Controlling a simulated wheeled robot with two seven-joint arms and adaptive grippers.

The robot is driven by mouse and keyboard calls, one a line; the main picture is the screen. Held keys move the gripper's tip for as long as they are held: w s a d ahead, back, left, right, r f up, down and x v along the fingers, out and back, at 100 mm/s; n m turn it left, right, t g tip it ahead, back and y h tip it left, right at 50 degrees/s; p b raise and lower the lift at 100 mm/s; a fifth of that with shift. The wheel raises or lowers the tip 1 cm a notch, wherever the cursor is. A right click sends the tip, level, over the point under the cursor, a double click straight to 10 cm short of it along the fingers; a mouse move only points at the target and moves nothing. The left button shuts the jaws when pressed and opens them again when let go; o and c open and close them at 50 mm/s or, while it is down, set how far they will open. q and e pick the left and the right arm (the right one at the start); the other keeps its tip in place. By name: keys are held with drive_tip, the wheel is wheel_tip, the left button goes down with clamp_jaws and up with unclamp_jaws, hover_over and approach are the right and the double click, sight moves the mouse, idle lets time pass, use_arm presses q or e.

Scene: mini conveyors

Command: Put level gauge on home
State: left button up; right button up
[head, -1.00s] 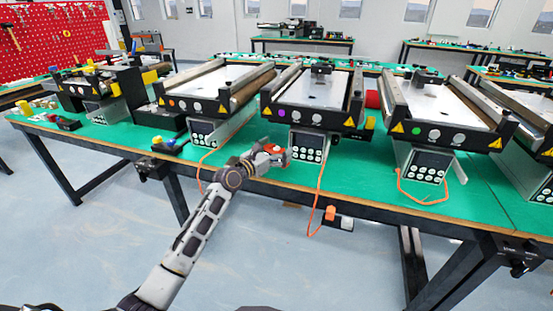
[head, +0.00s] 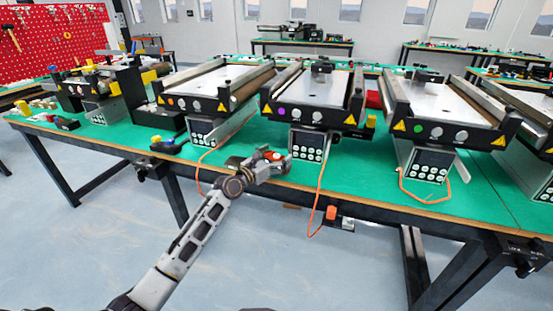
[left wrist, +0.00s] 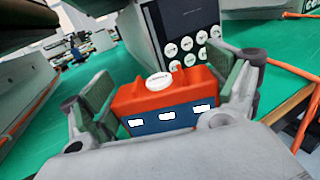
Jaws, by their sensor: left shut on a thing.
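An orange block with a blue front face, white marks and a round white disc on top, apparently the level gauge, is in my left gripper (head: 274,158). In the left wrist view the gauge (left wrist: 165,102) sits between the two green-padded fingers of the gripper (left wrist: 168,90), which are shut on it. The gripper is over the front part of the green table (head: 345,178), just in front of the middle-left keypad box (head: 307,147). I cannot tell which spot is the home. My right gripper is not in view.
Several mini conveyors stand in a row behind, including one with a purple button (head: 312,95) and one with a green button (head: 440,105). Orange cables (head: 319,200) hang over the front edge. Green tabletop right of the gripper is free.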

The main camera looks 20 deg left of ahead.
sight(273, 158)
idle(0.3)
use_arm(q)
drive_tip(key=o, duration=1)
drive_tip(key=shift+c, duration=0.2)
drive_tip(key=shift+r, duration=0.1)
drive_tip(key=shift+p+v, duration=0.5)
drive_tip(key=shift+v, duration=2)
drive_tip(key=v, duration=0.7)
drive_tip(key=shift+p, duration=0.35)
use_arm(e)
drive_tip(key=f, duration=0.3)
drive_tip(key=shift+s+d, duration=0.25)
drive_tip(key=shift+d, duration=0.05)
